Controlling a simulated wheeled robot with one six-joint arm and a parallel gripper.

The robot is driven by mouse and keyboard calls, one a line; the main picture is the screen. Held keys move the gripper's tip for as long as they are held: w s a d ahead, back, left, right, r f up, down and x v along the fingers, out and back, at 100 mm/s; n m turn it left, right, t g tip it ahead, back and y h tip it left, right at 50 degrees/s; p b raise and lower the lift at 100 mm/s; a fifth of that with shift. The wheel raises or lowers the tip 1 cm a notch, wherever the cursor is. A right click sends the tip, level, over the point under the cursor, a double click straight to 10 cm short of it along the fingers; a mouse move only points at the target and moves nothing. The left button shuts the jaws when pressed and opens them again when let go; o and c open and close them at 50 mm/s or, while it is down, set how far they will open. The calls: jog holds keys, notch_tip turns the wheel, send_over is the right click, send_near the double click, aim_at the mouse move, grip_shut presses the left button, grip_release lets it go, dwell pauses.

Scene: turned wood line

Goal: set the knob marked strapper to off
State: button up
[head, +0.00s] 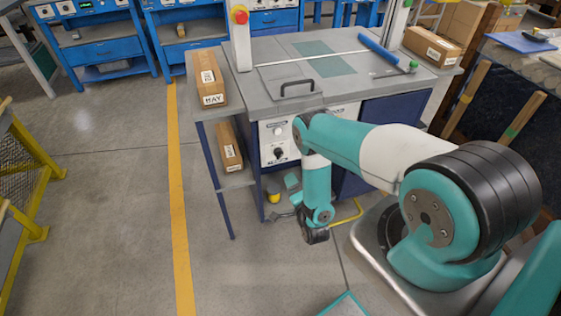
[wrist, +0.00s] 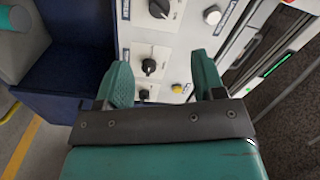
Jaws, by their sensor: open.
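The control panel (head: 286,133) is on the front of a grey-topped machine, and in the wrist view it stands beyond my gripper. In the wrist view it carries black knobs: one at the top (wrist: 158,8), one in the middle (wrist: 149,66) and a smaller one lower down (wrist: 143,95). Blue labels (wrist: 126,55) sit left of the upper two, too small and turned to read surely, so I cannot tell which knob is marked strapper. My gripper (wrist: 162,76) is open and empty, its two teal fingers apart in front of the panel.
A pale round control (wrist: 212,15) and a yellow button (wrist: 178,88) are also on the panel. A side shelf holds brown boxes (head: 207,80) left of the machine. A dark blue cabinet front (wrist: 75,50) is beside the panel.

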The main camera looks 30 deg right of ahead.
aim_at(281, 156)
jog(key=b+x, duration=0.7)
jog(key=x, duration=0.7)
jog(key=shift+w, duration=0.15)
jog(key=c, duration=0.9)
